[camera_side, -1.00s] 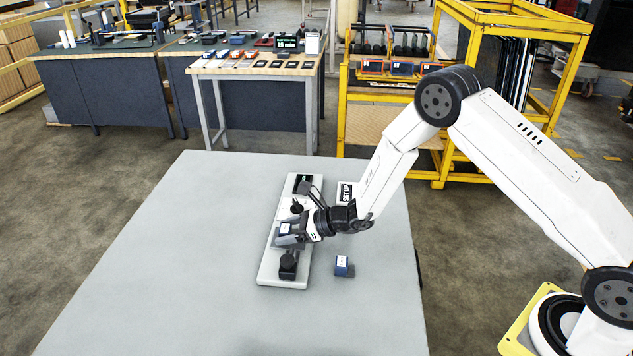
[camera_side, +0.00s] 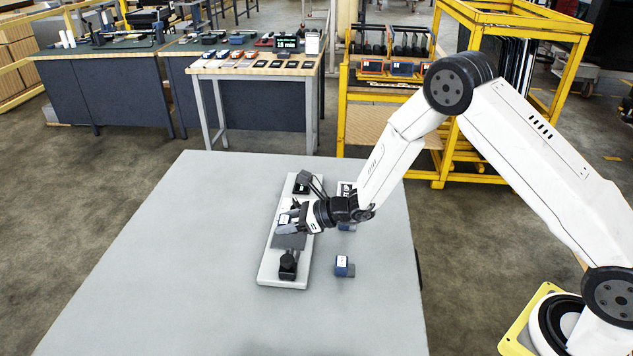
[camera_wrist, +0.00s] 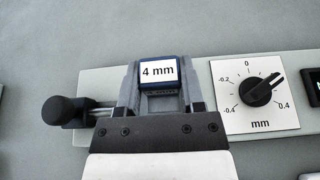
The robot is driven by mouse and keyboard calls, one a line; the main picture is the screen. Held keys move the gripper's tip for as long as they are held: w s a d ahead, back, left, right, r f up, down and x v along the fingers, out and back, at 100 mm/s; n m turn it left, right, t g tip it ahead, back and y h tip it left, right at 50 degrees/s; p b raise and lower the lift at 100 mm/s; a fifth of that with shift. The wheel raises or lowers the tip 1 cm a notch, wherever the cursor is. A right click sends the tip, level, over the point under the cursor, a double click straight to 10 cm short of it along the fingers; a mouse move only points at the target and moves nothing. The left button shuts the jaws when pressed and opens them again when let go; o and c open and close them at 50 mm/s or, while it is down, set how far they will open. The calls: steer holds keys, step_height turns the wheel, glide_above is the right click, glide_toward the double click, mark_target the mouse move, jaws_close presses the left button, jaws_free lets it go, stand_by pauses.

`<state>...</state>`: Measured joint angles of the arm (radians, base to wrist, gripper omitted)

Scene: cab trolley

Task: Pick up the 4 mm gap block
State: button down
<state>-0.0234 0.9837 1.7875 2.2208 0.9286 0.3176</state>
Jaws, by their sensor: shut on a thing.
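The 4 mm gap block (camera_wrist: 158,72) is a blue block with a white "4 mm" label on top. My gripper (camera_wrist: 158,88) is shut on it, with one finger on each side. In the side view my gripper (camera_side: 288,222) is over the middle of the long pale fixture (camera_side: 282,277). The block's white label (camera_side: 285,218) shows there between the fingers, while most of the block is hidden. A dark grey piece of the fixture (camera_side: 288,241) shows below the fingers.
The fixture carries a black clamp knob (camera_side: 288,262), a dial marked in mm (camera_wrist: 260,92) and a small display (camera_side: 303,184). A blue block (camera_side: 344,266) lies right of the fixture, another (camera_side: 347,226) partly behind my wrist. The grey table (camera_side: 160,260) is clear at left.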

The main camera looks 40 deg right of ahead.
steer(key=s+d+r, duration=0.2)
steer(key=s+r, duration=0.8)
steer(key=s, duration=0.3)
steer(key=shift+s+d+r, duration=0.2)
steer(key=shift+s+d, duration=0.15)
stand_by(0.4)
